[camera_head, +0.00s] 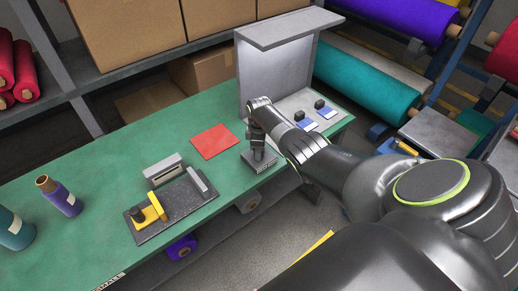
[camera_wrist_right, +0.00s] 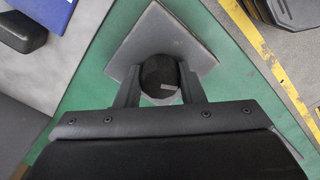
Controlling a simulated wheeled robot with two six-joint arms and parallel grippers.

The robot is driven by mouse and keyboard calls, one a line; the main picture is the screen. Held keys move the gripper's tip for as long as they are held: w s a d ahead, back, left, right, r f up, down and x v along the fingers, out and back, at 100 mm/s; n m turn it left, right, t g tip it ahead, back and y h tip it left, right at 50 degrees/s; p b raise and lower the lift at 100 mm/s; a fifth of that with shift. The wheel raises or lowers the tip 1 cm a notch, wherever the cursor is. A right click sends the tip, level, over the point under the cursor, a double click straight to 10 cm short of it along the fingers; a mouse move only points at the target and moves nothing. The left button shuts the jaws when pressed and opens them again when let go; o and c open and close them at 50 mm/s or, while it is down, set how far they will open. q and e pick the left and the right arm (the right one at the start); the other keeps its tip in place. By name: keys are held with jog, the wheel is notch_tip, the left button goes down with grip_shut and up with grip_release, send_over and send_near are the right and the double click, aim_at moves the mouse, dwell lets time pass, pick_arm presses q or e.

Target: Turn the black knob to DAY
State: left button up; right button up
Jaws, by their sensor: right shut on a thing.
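The black knob (camera_wrist_right: 160,72) shows in the right wrist view, round and dark, with a small light mark near its lower edge. It sits on a grey square plate (camera_wrist_right: 198,50), which in the head view is a small grey base (camera_head: 252,167) near the front edge of the green table. My right gripper (camera_wrist_right: 160,82) is shut on the knob, one finger on each side. In the head view my right gripper (camera_head: 258,152) comes down onto the base from above and hides most of the knob. No DAY lettering is readable. My left gripper is in neither view.
A red felt square (camera_head: 213,141) lies left of the base. A dark tray with a yellow-handled tool (camera_head: 153,209) and bottles (camera_head: 58,196) stand further left. The green table (camera_head: 110,202) is clear between these.

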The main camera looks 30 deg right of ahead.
dwell(0.3)
jog(key=o, duration=1)
jog(key=shift+r, duration=0.5)
notch_tip(320, 180, up, 5)
jog(key=shift+p, duration=0.5)
notch_tip(320, 180, up, 12)
jog(key=b, duration=0.1)
jog(key=shift+f, duration=0.25)
